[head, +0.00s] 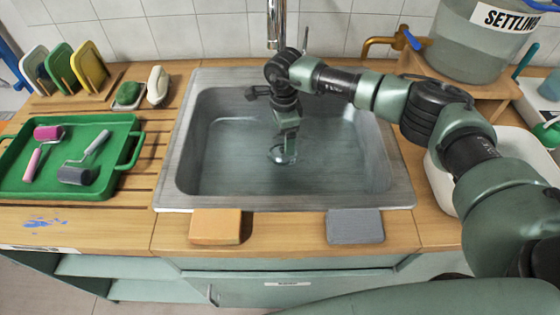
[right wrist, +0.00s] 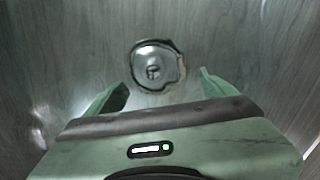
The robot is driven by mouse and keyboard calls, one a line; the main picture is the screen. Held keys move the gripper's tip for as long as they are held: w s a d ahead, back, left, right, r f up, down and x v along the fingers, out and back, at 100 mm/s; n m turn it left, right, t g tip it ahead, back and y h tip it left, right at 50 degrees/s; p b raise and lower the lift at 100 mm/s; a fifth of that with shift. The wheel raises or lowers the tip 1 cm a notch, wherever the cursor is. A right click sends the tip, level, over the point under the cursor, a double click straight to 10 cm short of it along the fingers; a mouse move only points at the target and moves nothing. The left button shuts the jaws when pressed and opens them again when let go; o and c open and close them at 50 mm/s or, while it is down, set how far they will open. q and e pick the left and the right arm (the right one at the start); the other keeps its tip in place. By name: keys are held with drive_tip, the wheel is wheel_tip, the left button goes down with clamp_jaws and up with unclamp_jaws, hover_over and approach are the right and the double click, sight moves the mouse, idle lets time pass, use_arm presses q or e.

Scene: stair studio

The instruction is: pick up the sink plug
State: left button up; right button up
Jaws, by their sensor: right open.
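The sink plug (head: 283,154) is a small round metal piece at the bottom of the steel sink (head: 215,170). In the right wrist view the plug (right wrist: 153,70) has a shiny disc with a small knob at its centre and an uneven dark outline around it. My right gripper (head: 285,143) reaches down into the sink above the plug and partly covers it in the head view. In the right wrist view the right gripper (right wrist: 162,90) has its fingers spread wide, with nothing between them. The plug lies just beyond the fingertips. My left gripper is not in view.
A faucet (head: 276,25) stands behind the sink. An orange sponge (head: 216,226) and a grey block (head: 355,226) lie at its front edge. A green tray (head: 110,125) with rollers is on the left. A bucket labelled SETTLING (head: 470,45) stands at the back right.

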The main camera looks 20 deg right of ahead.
sight(283, 157)
drive_tip(key=shift+s+d+f, duration=0.1)
drive_tip(key=shift+s+f, duration=0.15)
drive_tip(key=shift+f, duration=0.7)
drive_tip(key=f+b, duration=0.1)
drive_tip(key=f, duration=0.2)
drive_tip(key=f+b, duration=0.1)
drive_tip(key=f, duration=0.1)
drive_tip(key=shift+s+a+b, duration=0.25)
drive_tip(key=shift+b, duration=0.05)
drive_tip(key=shift+r, duration=0.1)
drive_tip(key=c, duration=1.5)
